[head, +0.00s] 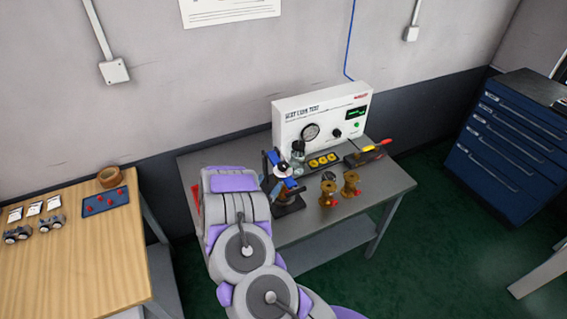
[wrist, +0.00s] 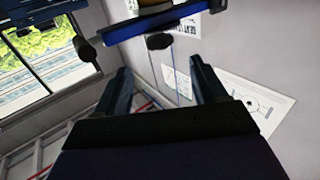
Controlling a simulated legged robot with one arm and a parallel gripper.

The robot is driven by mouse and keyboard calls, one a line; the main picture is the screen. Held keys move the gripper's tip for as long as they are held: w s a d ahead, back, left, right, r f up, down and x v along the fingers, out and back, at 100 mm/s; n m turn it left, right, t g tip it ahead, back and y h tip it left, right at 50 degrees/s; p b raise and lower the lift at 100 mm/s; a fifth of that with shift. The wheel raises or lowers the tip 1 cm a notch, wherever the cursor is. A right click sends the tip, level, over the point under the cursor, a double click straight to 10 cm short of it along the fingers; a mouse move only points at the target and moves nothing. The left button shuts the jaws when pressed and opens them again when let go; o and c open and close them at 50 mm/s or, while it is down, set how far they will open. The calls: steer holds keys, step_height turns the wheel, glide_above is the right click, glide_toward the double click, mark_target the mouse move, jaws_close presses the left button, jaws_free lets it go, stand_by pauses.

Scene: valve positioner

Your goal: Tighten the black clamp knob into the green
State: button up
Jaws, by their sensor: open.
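My gripper (wrist: 160,76) is open in the wrist view, its two dark fingers apart with nothing between them. A black knob (wrist: 158,41) shows just beyond the fingertips, roughly centred, below a blue bar (wrist: 150,22). It looks like the clamp knob, apart from the fingers. In the head view, the blue and black clamp fixture (head: 289,197) stands at the table's front, partly hidden by my arm. The knob and fingertips cannot be made out clearly there. No green mark shows on the clamp.
The white seat leak test box (head: 321,117) has a gauge, a black dial and green lights. Two brass valves (head: 328,192) stand right of the clamp on the grey table (head: 385,184). A dark cylinder (wrist: 86,50) shows left of the knob.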

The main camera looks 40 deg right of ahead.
mark_target(286, 162)
steer(key=x, duration=1.2)
steer(key=shift+w+d, duration=0.15)
steer(key=shift+d, duration=0.2)
steer(key=c, duration=1)
steer(key=shift+a, duration=0.1)
